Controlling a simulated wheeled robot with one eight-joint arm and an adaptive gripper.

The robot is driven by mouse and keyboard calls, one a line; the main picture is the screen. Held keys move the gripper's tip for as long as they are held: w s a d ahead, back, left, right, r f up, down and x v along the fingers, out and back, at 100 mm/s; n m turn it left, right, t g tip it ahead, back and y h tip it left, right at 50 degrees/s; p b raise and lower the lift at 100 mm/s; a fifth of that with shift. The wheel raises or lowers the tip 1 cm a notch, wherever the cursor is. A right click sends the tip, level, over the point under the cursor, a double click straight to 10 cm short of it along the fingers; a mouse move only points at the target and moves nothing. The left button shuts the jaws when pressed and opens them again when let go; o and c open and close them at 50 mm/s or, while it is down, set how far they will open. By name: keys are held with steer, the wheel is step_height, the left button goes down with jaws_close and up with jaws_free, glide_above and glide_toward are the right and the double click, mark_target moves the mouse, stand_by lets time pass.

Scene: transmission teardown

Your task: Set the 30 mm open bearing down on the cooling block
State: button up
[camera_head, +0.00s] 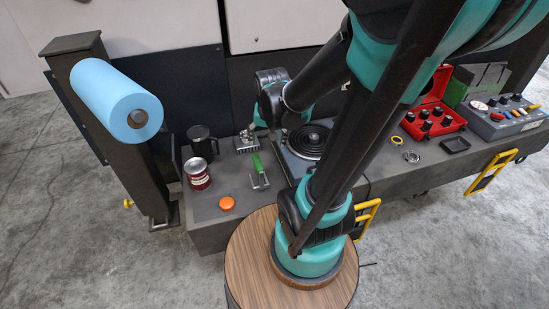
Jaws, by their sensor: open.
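A grey finned metal block (247,147), which looks like the cooling block, sits near the back of the grey bench, left of the round burner. My gripper (250,129) is small and partly hidden behind its own wrist; it points down at the block's top and is open. Small metallic shapes show on the block's top, but I cannot tell whether one is the bearing or a part of the gripper. A silver ring (411,156) and a yellowish ring (397,140) lie on the bench at the right; I cannot tell their sizes.
A black ringed burner (308,141) stands right of the block. A green-handled tool (259,167), black mug (201,144), red can (197,175) and orange disc (227,203) are nearby. A red case (435,120), black tray (455,145) and control box (508,118) stand at the right.

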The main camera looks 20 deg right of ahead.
steer(key=s+f+n+t, duration=0.1)
steer(key=s+f+n, duration=0.1)
steer(key=s+n, duration=0.2)
steer(key=shift+s+d+f, duration=0.3)
steer(key=shift+s+f, duration=0.05)
steer(key=shift+s, duration=0.9)
